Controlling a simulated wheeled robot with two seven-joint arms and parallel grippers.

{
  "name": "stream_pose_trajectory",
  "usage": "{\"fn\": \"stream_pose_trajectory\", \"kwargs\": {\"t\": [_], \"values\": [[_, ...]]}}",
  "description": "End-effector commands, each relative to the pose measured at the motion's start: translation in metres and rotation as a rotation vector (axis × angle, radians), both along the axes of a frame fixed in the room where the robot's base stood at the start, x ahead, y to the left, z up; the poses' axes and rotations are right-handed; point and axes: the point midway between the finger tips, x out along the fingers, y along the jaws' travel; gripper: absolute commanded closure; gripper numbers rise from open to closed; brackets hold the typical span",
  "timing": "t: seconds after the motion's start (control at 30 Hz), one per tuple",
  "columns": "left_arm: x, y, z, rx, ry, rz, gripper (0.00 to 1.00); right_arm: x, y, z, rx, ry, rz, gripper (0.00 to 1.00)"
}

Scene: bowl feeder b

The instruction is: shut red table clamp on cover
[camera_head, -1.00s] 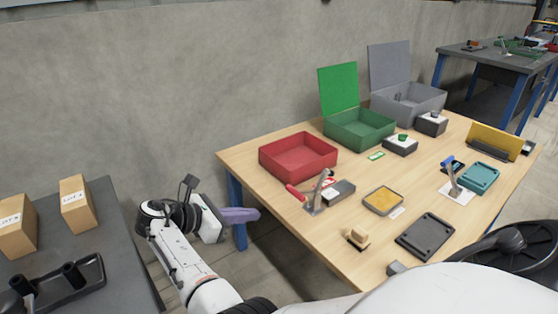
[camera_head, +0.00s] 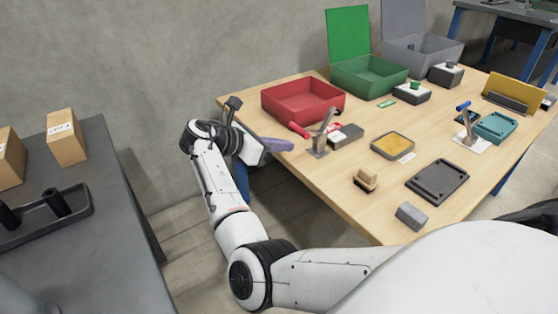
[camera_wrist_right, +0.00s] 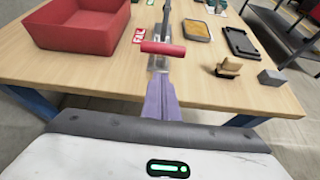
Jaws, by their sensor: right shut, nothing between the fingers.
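The red table clamp has a red handle (camera_head: 299,129) sticking out to the left and a metal body (camera_head: 320,143) with a bar standing up at a slant. In the right wrist view its red handle (camera_wrist_right: 163,48) lies crosswise just beyond my fingers. A dark grey block (camera_head: 346,135), possibly the cover, sits right beside the clamp; I cannot tell whether the clamp touches it. My right gripper (camera_head: 288,145) is shut and empty, its purple fingers at the table's left edge, short of the handle. It also shows in the right wrist view (camera_wrist_right: 161,84). My left gripper is out of view.
A red bin (camera_head: 302,104) stands behind the clamp. A yellow-topped tray (camera_head: 393,146), a wooden piece (camera_head: 366,179) and a grey block (camera_head: 411,216) lie to its right. A blue-handled clamp (camera_head: 468,122) stands farther right. The table's near left corner is bare.

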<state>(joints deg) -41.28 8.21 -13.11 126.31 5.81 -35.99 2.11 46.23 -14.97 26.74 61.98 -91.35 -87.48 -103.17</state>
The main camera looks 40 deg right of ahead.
Motion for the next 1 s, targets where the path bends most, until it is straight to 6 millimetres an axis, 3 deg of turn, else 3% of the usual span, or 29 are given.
{"fn": "stream_pose_trajectory", "kwargs": {"t": [0.23, 0.6, 1.0], "values": [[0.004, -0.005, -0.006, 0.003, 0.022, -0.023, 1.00, 0.005, -0.006, 0.015, 0.001, 0.001, 0.013, 1.00], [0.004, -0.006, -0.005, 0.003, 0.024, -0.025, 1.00, 0.005, -0.006, 0.018, 0.001, 0.002, 0.013, 1.00], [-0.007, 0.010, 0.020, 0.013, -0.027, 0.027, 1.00, 0.002, -0.013, 0.028, 0.035, 0.000, 0.005, 1.00]]}}
